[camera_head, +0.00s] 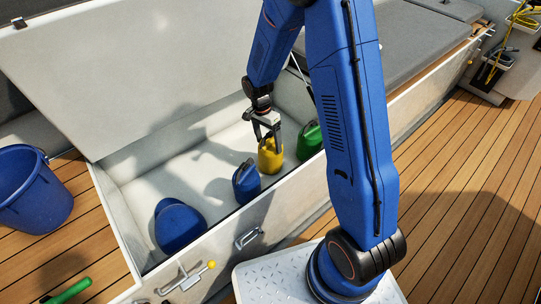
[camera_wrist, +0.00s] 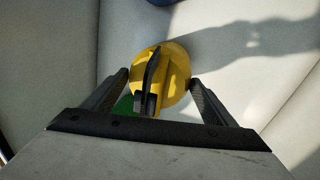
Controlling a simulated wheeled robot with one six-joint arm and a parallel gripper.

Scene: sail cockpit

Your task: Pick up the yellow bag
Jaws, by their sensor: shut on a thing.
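The yellow bag (camera_head: 270,156) stands upright inside the open white locker, between a blue bag on its left and a green bag on its right. My gripper (camera_head: 267,134) reaches down into the locker from above and is shut on the yellow bag's upper part. In the wrist view the yellow bag (camera_wrist: 161,76) with its dark handle lies between my two fingers (camera_wrist: 160,88), one on each side. The bag's base appears to be at the locker floor; whether it touches cannot be told.
The green bag (camera_head: 309,141) is close on the right. The raised lid (camera_head: 120,65) stands behind. A blue bucket (camera_head: 30,192) is outside, left.

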